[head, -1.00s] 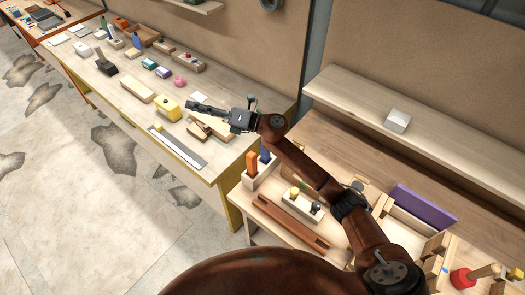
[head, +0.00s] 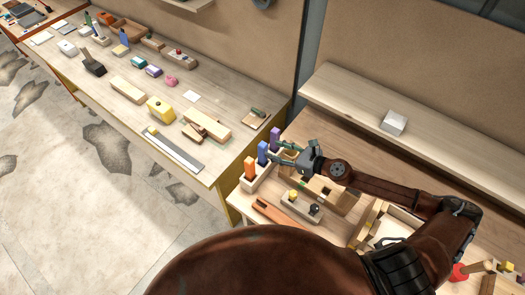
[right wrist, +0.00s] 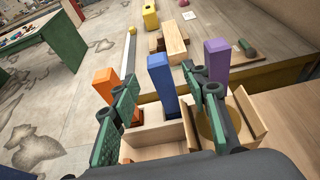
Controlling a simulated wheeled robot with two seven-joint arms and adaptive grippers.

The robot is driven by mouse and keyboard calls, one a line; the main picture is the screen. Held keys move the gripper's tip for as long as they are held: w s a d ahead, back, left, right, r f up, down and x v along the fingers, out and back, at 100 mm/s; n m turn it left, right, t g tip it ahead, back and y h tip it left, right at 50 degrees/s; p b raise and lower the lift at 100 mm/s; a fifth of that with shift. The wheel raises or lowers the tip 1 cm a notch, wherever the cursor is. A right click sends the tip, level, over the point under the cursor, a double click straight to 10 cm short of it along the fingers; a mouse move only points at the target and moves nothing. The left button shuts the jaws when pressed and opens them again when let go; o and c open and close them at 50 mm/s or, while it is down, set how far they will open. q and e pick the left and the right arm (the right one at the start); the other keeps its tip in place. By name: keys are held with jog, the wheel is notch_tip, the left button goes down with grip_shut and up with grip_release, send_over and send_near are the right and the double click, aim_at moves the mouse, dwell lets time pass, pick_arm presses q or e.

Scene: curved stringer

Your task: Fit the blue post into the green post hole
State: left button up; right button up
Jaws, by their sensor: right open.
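The blue post (head: 262,153) stands upright in a light wooden holder (head: 258,182), between an orange post (head: 250,168) and a purple post (head: 275,138). My right gripper (head: 275,151) is open beside the blue post, reaching in from the right. In the right wrist view the blue post (right wrist: 162,86) shows in the gap between the open fingers of my right gripper (right wrist: 158,82); I cannot tell whether they touch it. The orange post (right wrist: 106,88) is left of the fingers and the purple post (right wrist: 216,62) right. I cannot clearly make out a green post hole.
A block with yellow and black knobs (head: 301,206) and a brown bar (head: 277,216) lie in front of the holder. A wooden shelf (head: 420,125) runs behind on the right. The left bench (head: 190,95) holds several blocks and tools.

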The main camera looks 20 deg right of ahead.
aim_at(266, 148)
jog(key=shift+p+x, duration=0.65)
jog(key=shift+x, duration=0.65)
jog(key=p+x, duration=0.1)
jog(key=x, duration=0.2)
jog(key=shift+a+f, duration=0.15)
jog(key=shift+f, duration=0.15)
jog(key=shift+w+a+f, duration=0.15)
jog(key=shift+w+a, duration=0.05)
jog(key=shift+w, duration=0.1)
jog(key=shift+w+a+f, duration=0.1)
jog(key=shift+f, duration=0.05)
jog(key=c, duration=0.6)
pick_arm(q)
jog(key=shift+s+d+r, duration=0.1)
jog(key=shift+s+r, duration=0.05)
jog(key=shift+r, duration=0.5)
jog(key=shift+s+r, duration=0.15)
jog(key=shift+r, duration=0.45)
pick_arm(e)
grip_shut()
